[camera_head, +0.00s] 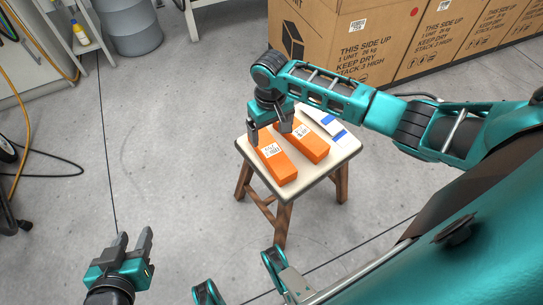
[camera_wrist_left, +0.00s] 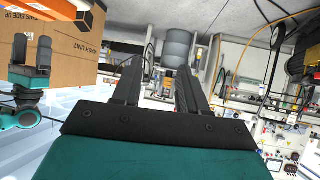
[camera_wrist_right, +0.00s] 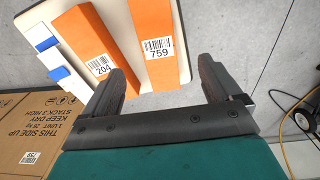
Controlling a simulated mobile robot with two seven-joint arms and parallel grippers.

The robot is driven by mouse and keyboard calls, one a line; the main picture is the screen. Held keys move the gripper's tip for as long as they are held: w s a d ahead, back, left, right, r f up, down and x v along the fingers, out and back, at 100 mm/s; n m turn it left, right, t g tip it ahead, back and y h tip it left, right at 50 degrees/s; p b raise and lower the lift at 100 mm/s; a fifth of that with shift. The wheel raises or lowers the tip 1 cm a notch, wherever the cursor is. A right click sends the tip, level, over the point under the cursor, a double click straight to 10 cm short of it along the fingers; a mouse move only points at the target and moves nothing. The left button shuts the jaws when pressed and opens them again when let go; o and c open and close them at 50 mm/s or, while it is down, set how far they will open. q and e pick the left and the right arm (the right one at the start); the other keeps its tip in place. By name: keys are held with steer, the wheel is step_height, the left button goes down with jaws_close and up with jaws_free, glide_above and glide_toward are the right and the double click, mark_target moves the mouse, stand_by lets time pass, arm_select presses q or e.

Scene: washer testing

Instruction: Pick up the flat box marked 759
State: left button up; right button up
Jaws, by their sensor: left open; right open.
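The orange flat box marked 759 (camera_head: 281,168) lies on a small stool (camera_head: 289,192), on the near-left side of its top. In the right wrist view its label faces me (camera_wrist_right: 164,22). A second orange box marked 204 (camera_head: 314,148) lies beside it and shows in the right wrist view (camera_wrist_right: 85,38). My right gripper (camera_head: 268,134) is open and empty above the stool, near the far end of the boxes; the 759 box shows beyond its fingers (camera_wrist_right: 165,74). My left gripper (camera_head: 134,236) is open and empty, away from the stool at lower left.
White items with blue parts (camera_head: 326,123) lie on the stool's right side. Large cardboard cartons (camera_head: 335,40) stand behind it. A grey drum (camera_head: 133,27) and a shelf with a yellow bottle (camera_head: 80,34) stand at upper left. Cables lie at far left. The floor left of the stool is clear.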

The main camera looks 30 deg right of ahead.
mark_target(271, 150)
step_height(271, 150, down, 6)
steer(key=shift+w+f+b, duration=0.1)
steer(key=shift+f+b, duration=0.15)
steer(key=shift+b, duration=0.95)
steer(key=f+b, duration=0.1)
steer(key=f, duration=0.1)
steer(key=f+b, duration=0.1)
steer(key=f, duration=0.1)
steer(key=shift+w+d+f+b, duration=0.15)
steer(key=shift+d+f+b, duration=0.1)
steer(key=shift+b, duration=0.1)
steer(key=c, duration=1.2)
steer(key=shift+c, duration=0.3)
steer(key=shift+r, duration=0.15)
